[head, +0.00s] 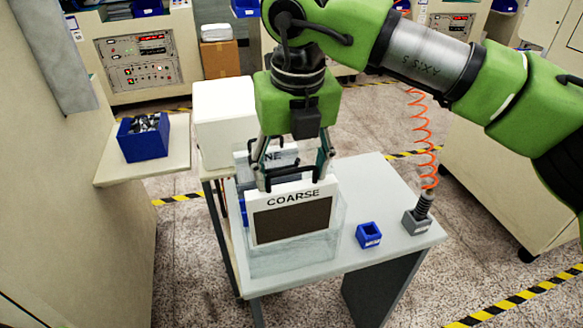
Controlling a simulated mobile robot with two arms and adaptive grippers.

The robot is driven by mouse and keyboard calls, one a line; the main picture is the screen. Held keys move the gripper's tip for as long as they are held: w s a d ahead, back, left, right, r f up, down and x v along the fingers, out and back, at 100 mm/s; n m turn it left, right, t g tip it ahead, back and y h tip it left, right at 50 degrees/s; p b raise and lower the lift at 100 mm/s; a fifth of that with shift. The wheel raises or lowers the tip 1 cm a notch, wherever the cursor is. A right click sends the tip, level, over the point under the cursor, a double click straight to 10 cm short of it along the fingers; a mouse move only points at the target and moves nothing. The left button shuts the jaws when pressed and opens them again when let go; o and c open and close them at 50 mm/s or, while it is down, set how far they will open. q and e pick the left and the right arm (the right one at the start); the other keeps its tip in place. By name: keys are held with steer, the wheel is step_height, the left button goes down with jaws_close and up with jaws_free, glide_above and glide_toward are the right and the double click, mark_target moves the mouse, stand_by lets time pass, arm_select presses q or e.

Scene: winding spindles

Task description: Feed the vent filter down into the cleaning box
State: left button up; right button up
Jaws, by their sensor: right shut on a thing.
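The vent filter is a white-framed panel marked COARSE (292,219) with a dark mesh face and a black handle on top. My right gripper (293,174) points down from above and is shut on this handle, holding the filter roughly upright. The cleaning box (295,262) is clear-walled and stands on the small grey table. The filter's lower part overlaps the box in the picture; how deep it sits inside is hard to tell. Another panel with letters ending in NE (271,155) stands behind, partly hidden by my gripper. My left gripper is out of view.
A small blue holder (368,235) and a grey holder (417,221) with an orange coiled hose (423,130) stand on the table's right side. A white bin (222,120) is behind at left. A blue bin (144,138) sits on a side shelf. The front right tabletop is bare.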

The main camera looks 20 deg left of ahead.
mark_target(292, 207)
steer(key=shift+f+b, duration=3.7)
steer(key=shift+f, duration=0.8)
steer(key=o, duration=1.5)
steer(key=shift+o, duration=0.3)
step_height(292, 207, up, 19)
steer(key=p, duration=1.6)
steer(key=shift+p, duration=0.3)
steer(key=shift+f, duration=0.15)
